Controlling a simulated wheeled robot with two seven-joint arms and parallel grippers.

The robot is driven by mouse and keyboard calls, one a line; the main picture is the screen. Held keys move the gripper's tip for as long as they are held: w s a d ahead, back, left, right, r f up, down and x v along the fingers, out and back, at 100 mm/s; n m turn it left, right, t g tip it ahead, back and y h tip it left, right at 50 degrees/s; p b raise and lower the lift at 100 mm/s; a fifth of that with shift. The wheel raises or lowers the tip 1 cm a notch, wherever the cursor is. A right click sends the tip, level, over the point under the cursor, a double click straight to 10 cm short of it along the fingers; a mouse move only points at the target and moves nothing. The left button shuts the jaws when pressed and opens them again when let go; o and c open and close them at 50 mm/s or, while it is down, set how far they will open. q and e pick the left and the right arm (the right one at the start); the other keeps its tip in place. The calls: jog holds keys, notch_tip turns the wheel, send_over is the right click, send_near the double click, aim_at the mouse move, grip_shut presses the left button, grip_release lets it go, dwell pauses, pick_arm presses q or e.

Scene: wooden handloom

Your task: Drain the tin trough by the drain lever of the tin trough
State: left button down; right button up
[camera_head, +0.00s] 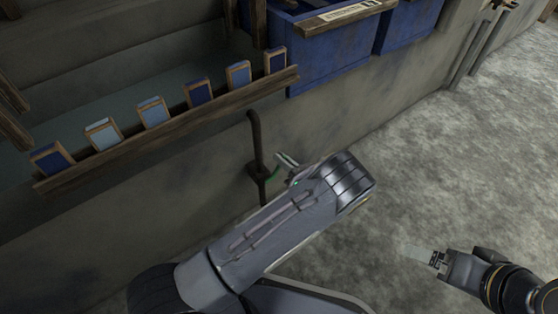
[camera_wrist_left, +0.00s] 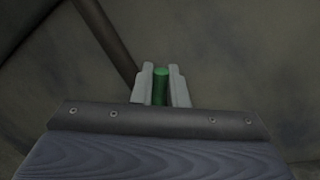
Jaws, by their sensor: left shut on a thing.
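The drain lever of the tin trough shows as a small green handle (camera_head: 274,174) beside a dark upright pipe (camera_head: 256,140) on the trough's outer wall. My left gripper (camera_head: 281,168) is at the handle, and my left arm reaches up to it from below. In the left wrist view the green handle (camera_wrist_left: 160,86) stands between the two pale fingers of my left gripper (camera_wrist_left: 160,84), which is shut on it. The tin trough (camera_head: 190,165) is a grey-green wall at the left. My right gripper (camera_head: 430,257) is at the lower right, away from the trough; its finger gap is unclear.
A wooden rail (camera_head: 165,134) with several blue-toned sample blocks runs along the trough wall. Blue bins (camera_head: 322,55) stand at the top, with a wooden labelled bar (camera_head: 345,14) in front. The grey floor (camera_head: 460,140) on the right is clear.

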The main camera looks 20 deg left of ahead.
pick_arm(q)
jog(key=shift+w+d+f+m, duration=0.2)
jog(key=shift+m, duration=0.2)
jog(key=c, duration=1.5)
grip_release()
jog(key=p+v, duration=0.2)
jog(key=v, duration=0.5)
jog(key=shift+s+d, duration=0.25)
jog(key=shift+d, duration=0.05)
